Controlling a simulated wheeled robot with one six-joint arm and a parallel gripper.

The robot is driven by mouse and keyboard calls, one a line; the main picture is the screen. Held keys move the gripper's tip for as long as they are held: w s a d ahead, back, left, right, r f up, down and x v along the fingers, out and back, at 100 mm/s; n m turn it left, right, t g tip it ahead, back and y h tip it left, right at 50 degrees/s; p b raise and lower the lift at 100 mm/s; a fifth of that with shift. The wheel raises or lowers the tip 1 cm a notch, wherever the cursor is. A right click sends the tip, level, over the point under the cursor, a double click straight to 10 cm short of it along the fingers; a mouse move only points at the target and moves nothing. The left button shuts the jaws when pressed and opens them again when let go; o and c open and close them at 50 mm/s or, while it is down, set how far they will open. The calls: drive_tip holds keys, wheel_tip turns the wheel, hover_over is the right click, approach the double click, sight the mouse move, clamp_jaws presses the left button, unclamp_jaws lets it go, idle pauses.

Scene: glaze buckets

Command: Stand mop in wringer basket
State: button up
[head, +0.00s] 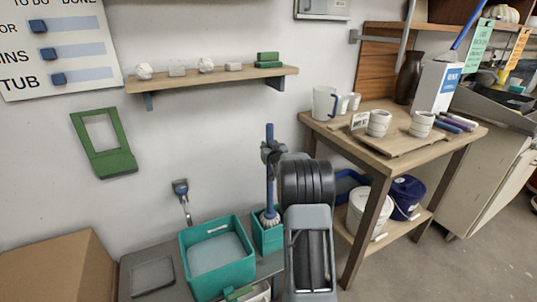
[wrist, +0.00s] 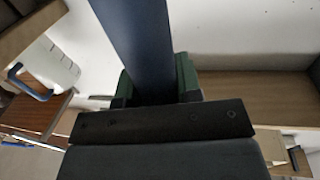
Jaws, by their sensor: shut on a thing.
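The mop stands upright, with a blue handle (head: 269,185) and a pale stringy head (head: 269,218). My gripper (head: 271,152) is shut on the upper part of the handle. In the wrist view the blue handle (wrist: 140,45) runs up between the fingers (wrist: 155,88). The teal wringer basket (head: 268,240) is a small upright box just right of the wide teal bucket (head: 182,262). The mop head is at the basket's mouth, its lower part hidden by the front wall. I cannot tell whether it touches the bottom.
My dark arm stands close right of the basket. A wooden table (head: 378,160) with cups is to the right, with a white bucket (head: 360,214) and a blue bucket (head: 408,192) on its lower shelf. A wall shelf (head: 210,78) hangs above. A cardboard box (head: 60,270) is at lower left.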

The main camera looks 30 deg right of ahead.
wheel_tip(320, 180, down, 3)
drive_tip(key=shift+r, duration=0.1)
drive_tip(key=o, duration=0.5)
drive_tip(key=shift+f, duration=0.2)
drive_tip(key=shift+c, duration=0.2)
drive_tip(key=o, duration=0.5)
drive_tip(key=shift+r, duration=0.1)
drive_tip(key=shift+s, duration=0.15)
